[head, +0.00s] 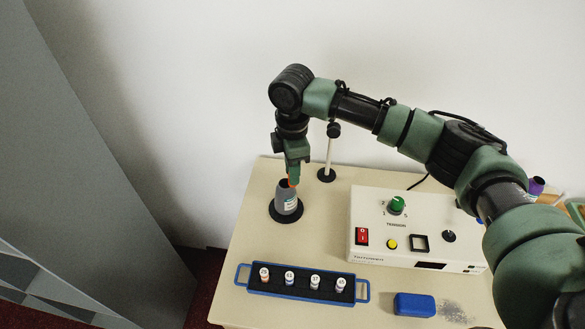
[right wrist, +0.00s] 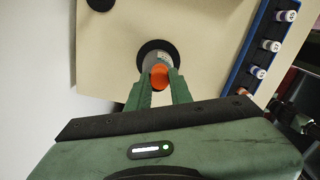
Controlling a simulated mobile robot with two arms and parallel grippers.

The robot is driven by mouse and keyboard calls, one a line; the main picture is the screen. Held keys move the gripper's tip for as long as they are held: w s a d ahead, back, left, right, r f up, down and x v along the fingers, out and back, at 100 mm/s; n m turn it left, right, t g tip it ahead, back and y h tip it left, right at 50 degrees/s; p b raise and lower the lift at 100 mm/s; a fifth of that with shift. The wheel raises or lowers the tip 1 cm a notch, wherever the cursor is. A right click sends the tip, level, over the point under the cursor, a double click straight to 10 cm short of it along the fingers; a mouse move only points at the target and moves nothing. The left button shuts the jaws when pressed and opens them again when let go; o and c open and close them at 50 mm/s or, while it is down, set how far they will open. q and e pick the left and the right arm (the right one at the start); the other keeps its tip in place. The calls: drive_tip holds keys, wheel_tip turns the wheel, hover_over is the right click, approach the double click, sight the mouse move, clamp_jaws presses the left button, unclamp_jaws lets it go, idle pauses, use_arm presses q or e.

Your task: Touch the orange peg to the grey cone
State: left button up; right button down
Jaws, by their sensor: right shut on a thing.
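The grey cone (head: 286,202) with a pale label stands upright on a round black base on the table's left side. My right gripper (head: 293,179) points down just above it, shut on the orange peg (head: 291,183). Only a small part of the peg shows in the head view. In the right wrist view the peg's rounded orange end (right wrist: 159,76) sits between the fingertips (right wrist: 161,88), overlapping the grey cone (right wrist: 157,60). I cannot tell whether the peg touches the cone or is slightly above it. My left gripper is not in view.
A blue-framed rack (head: 301,283) with several labelled vials lies in front of the cone. A control box (head: 400,228) stands to the right, and a blue block (head: 415,305) lies before it. A thin white post (head: 329,156) on a black base stands behind the cone.

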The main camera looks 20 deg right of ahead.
drive_tip(key=shift+s+f+p, duration=0.2)
drive_tip(key=shift+f+p, duration=0.05)
drive_tip(key=shift+p, duration=0.25)
idle(2.0)
drive_tip(key=shift+r, duration=0.1)
drive_tip(key=shift+w+r+p, duration=0.2)
drive_tip(key=shift+r+p, duration=2.4)
drive_tip(key=shift+p, duration=0.25)
